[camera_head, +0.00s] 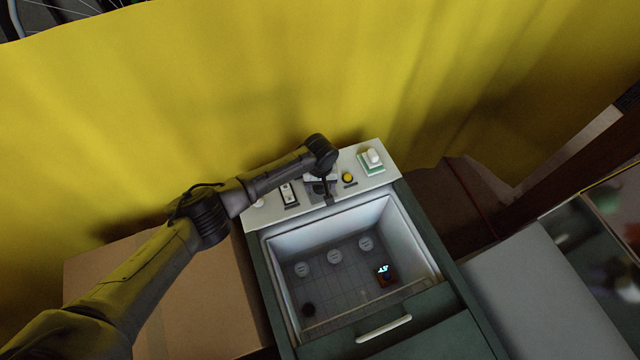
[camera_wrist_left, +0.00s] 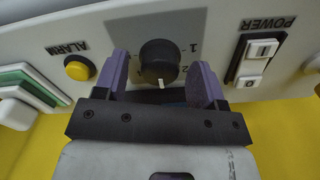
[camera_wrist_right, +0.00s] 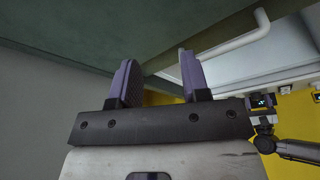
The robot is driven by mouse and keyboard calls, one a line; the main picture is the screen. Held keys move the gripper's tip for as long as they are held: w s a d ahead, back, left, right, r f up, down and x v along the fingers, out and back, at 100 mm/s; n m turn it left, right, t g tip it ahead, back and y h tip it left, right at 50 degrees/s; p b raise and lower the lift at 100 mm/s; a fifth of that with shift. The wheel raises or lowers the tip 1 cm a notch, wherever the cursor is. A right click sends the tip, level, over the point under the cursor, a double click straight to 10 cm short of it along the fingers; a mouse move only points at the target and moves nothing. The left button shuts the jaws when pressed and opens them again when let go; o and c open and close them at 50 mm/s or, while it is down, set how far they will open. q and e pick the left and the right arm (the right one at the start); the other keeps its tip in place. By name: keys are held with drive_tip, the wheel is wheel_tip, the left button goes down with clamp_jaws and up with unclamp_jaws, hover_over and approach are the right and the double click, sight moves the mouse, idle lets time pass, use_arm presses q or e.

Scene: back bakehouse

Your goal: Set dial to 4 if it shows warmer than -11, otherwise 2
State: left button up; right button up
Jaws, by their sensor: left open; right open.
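The black dial (camera_wrist_left: 159,61) with a white pointer mark is on the pale control panel (camera_wrist_left: 215,30). In the left wrist view the panel's lettering is upside down and the pointer faces the bottom of the picture. In the head view the left gripper (camera_head: 324,190) covers the dial. My right gripper (camera_wrist_right: 160,78) is open and empty.
A yellow alarm button (camera_wrist_left: 79,68) and a power rocker switch (camera_wrist_left: 258,60) flank the dial. The well (camera_head: 350,300) has several round pale marks and a dark round thing. A white handle (camera_head: 383,329) is on the green front part. A cardboard box (camera_head: 200,300) stands left.

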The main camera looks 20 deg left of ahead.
use_arm(q)
drive_tip(key=shift+f, duration=0.4)
use_arm(e)
drive_tip(key=shift+d, duration=0.1)
use_arm(q)
drive_tip(key=shift+c, duration=0.4)
drive_tip(key=c, duration=0.8)
drive_tip(key=shift+c, duration=0.2)
drive_tip(key=shift+m, duration=0.3)
